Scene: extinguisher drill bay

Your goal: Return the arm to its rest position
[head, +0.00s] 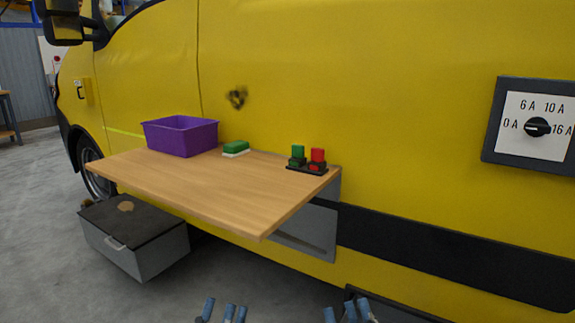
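My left gripper (221,309) shows only by its blue-grey fingertips at the bottom edge of the head view, left of the middle. Its fingertips stand apart with nothing between them. My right gripper (343,311) shows in the same way at the bottom edge, right of the middle. Its fingertips are also apart and empty. Both grippers are in front of and below the wooden shelf (220,190), touching nothing that I can see. The rest of both arms is out of view.
The shelf on the yellow van (330,60) holds a purple bin (182,139), a green-and-white sponge (236,148) and a black holder with green and red pieces (306,168). A grey box (150,250) stands below left. A dial panel (537,125) is at right.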

